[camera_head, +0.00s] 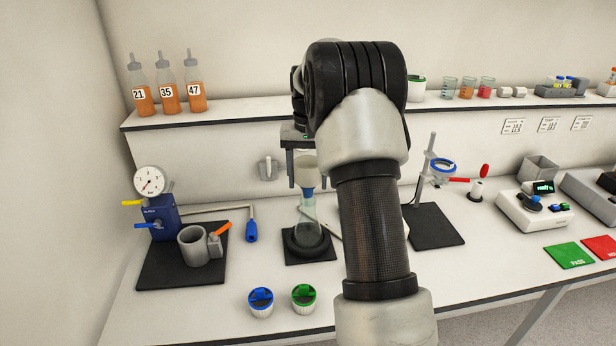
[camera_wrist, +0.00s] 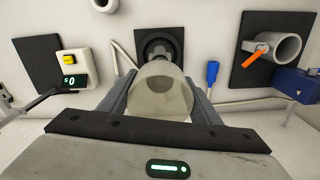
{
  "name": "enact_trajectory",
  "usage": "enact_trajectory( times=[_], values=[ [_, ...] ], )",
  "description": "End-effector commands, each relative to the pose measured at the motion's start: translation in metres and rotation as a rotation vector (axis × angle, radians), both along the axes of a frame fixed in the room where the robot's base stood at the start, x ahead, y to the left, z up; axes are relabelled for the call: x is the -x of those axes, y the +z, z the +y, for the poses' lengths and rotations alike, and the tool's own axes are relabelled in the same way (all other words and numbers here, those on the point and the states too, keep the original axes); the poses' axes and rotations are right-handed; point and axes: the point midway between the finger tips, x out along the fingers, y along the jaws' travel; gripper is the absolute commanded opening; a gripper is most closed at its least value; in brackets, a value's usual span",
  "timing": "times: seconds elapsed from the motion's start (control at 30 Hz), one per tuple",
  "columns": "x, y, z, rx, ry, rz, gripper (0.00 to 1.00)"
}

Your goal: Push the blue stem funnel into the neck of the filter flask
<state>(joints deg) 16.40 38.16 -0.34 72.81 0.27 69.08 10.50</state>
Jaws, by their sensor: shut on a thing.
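The funnel (camera_head: 306,171) has a pale grey cylindrical cup and a blue stem below it. My gripper (camera_head: 306,180) is shut on the cup, with a finger on each side. In the wrist view the cup (camera_wrist: 160,92) sits between both fingers. The clear filter flask (camera_head: 307,228) stands upright in a black ring on a dark mat, directly below the funnel. The blue stem is at the flask's neck. I cannot tell how deep it sits. In the wrist view the cup hides most of the flask.
A blue pump with a gauge (camera_head: 149,180) and a grey cup (camera_head: 193,246) stand left. A hose with a blue end (camera_head: 251,228) lies beside the flask mat. A ring stand (camera_head: 430,160) is right. A shelf runs behind.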

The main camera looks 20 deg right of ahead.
Motion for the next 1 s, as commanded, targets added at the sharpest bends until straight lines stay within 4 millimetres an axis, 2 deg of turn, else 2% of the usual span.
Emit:
enact_trajectory(
  times=[0.67, 1.0],
  values=[
    [-0.0003, 0.0026, -0.0001, 0.001, 0.0, -0.002, 0.34],
    [-0.0001, -0.0032, -0.0002, 0.0, 0.0, -0.001, 0.34]
  ],
)
